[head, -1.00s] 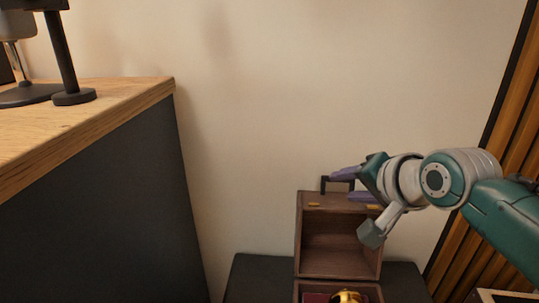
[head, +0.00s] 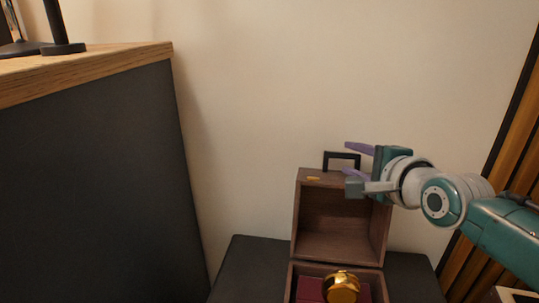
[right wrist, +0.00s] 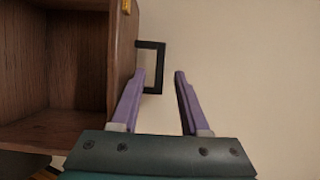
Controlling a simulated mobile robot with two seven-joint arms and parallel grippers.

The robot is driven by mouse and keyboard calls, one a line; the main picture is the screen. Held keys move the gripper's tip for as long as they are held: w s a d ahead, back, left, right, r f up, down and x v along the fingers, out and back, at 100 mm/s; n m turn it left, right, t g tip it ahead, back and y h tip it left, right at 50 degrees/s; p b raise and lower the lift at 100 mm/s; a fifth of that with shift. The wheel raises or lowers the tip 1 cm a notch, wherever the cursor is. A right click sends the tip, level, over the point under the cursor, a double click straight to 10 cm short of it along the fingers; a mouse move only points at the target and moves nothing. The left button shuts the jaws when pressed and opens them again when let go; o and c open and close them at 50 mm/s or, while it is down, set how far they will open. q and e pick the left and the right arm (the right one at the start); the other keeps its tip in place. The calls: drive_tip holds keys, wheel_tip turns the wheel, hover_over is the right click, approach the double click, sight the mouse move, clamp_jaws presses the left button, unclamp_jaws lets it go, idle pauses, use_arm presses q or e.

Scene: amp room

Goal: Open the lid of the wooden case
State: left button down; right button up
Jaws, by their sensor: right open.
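The wooden case stands open, its brown lid (head: 340,222) upright behind its base (head: 377,290). A black square handle (head: 341,155) stands up from the lid's edge; the right wrist view also shows the handle (right wrist: 160,65). My right gripper (head: 348,158) is open at the handle's right side. In the right wrist view my spread purple fingers (right wrist: 160,73) flank the handle's outer bar; I cannot tell whether they touch it. A gold round object (head: 341,287) sits in the dark red lining (head: 310,290) of the base. My left gripper is not in view.
The case rests on a dark surface (head: 245,270). A wood-topped dark desk (head: 100,150) fills the left. A pale wall (head: 280,80) stands behind, and wooden slats (head: 500,150) are at right.

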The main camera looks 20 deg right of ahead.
drive_tip(key=shift+b+x, duration=0.35)
drive_tip(key=shift+x, duration=0.65)
clamp_jaws()
idle(0.8)
